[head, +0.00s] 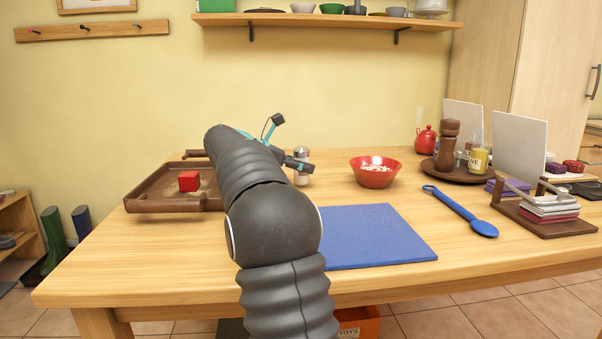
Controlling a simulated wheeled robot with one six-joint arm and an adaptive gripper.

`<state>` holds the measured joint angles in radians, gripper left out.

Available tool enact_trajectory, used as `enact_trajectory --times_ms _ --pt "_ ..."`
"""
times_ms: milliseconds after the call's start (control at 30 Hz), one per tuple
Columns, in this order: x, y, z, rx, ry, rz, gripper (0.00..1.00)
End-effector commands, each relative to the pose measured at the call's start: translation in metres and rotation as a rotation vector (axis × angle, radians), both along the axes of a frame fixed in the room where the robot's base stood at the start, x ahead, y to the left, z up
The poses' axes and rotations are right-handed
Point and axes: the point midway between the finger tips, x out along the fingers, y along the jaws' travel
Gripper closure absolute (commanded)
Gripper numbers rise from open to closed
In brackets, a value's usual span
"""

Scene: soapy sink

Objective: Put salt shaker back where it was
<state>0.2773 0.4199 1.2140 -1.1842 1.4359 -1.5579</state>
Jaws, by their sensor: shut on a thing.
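The salt shaker (301,178), pale with a metal cap, is upright in the middle of the table, between the brown tray and the red bowl. I cannot tell whether the shaker's base touches the table.
A brown tray (150,204) with a red cube (189,181) is left. A red bowl (375,177), blue mat (375,236), blue spoon (460,211) and round tray (434,173) with a pepper mill (447,145) are right. Bare table lies around the bowl.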

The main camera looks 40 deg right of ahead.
Motion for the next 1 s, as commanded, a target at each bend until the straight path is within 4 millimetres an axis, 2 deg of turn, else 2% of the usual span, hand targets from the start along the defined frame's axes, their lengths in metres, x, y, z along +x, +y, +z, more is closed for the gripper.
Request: enact_trajectory --times_ms 67,433,467,533,567,900,1000 --pt "-0.0004 -0.0001 -0.0095 -0.001 0.001 0.0 0.98" --pt "-0.0004 -0.0002 -0.0119 0.0 0.0 -0.001 0.98" --pt "-0.0004 -0.0002 -0.0123 0.0 0.0 -0.001 0.55" --pt "-0.0004 -0.0002 -0.0121 0.0 0.0 -0.001 0.38" --pt "-0.0004 -0.0002 -0.0121 0.0 0.0 -0.001 0.35" --pt "-0.0003 -0.0002 -0.0098 0.0 -0.001 0.0 0.35" --pt "0.0016 0.0076 -0.0055 0.0 -0.001 0.003 0.35"
